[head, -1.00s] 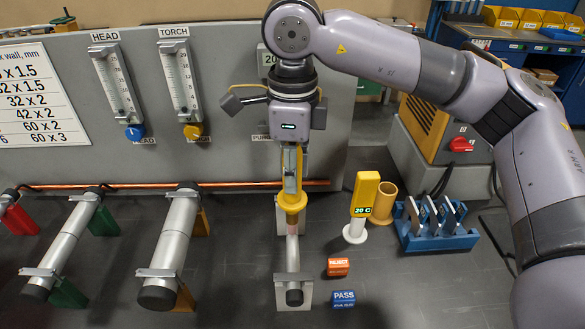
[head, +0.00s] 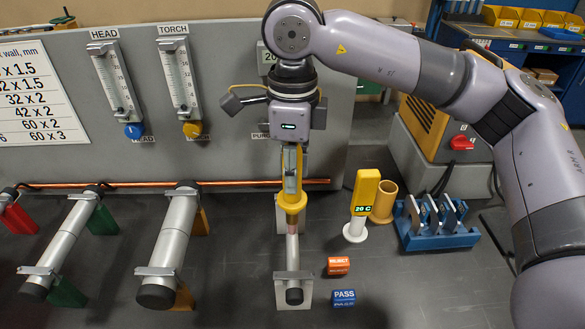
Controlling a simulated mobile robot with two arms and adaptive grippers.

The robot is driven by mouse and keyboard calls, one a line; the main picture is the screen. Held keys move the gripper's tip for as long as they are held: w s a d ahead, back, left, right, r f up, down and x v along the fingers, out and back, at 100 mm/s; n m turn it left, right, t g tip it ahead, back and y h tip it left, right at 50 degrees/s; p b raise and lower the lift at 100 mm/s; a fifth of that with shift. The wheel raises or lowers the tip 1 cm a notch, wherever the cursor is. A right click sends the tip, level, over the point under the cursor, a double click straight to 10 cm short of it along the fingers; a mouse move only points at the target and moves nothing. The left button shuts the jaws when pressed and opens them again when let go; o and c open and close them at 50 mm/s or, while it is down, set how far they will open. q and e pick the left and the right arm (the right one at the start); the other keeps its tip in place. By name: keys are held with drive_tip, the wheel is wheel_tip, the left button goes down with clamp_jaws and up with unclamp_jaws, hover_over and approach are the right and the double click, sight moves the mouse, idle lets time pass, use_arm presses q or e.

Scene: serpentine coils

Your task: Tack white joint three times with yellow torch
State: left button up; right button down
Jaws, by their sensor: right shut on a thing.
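My right gripper (head: 291,148) points down and is shut on the yellow torch (head: 292,200). The torch hangs upright, with its lower end at the thin grey tube (head: 293,265) held by white supports (head: 307,290). A pinkish spot (head: 292,228) shows on the tube just below the torch's yellow collar. I cannot tell whether the tip touches the tube. The torch hides the tube's far part. My left gripper is not in view.
Thicker tubes on orange (head: 199,221), green (head: 103,219) and red (head: 18,218) supports lie to the left. Right of the torch stand a yellow 20 C gauge (head: 364,198), an orange cup (head: 384,203), a blue rack (head: 440,236), a REJECT block (head: 338,266) and a PASS block (head: 344,297).

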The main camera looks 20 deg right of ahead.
drive_tip(key=shift+s+f+b, duration=0.15)
drive_tip(key=shift+f+b, duration=0.15)
idle(2.2)
idle(0.7)
drive_tip(key=shift+w+r+p, duration=0.25)
drive_tip(key=shift+r+p, duration=0.4)
drive_tip(key=shift+r, duration=0.4)
drive_tip(key=shift+s+r+p, duration=0.1)
drive_tip(key=shift+r+p, duration=0.35)
drive_tip(key=shift+r, duration=0.4)
drive_tip(key=shift+r+p, duration=1)
drive_tip(key=shift+r, duration=0.8)
idle(1.1)
